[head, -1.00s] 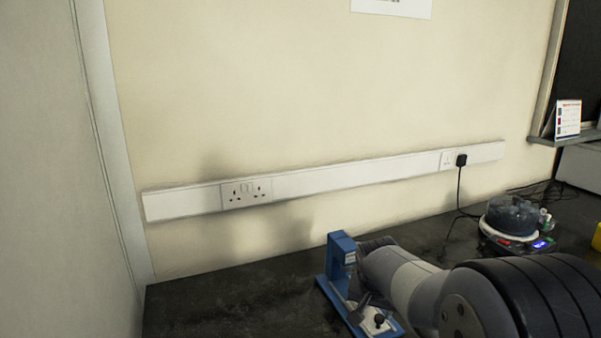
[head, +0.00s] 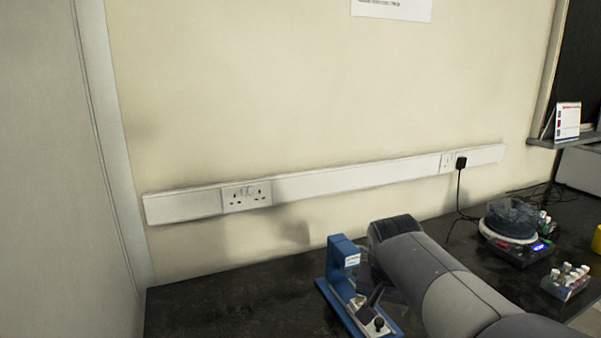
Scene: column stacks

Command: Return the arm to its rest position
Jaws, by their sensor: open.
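My arm reaches in from the lower right of the head view, its grey links lying over the dark bench (head: 230,300). Its far end is a dark rounded joint close to the right of a blue stand-like device (head: 343,262). I cannot tell whether they touch.
A balance (head: 515,245) with a dark round container stands at the right. A rack of small capped vials (head: 567,281) is in front of it. A yellow object (head: 597,238) is at the right edge. A socket strip (head: 330,180) runs along the wall. The bench's left part is clear.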

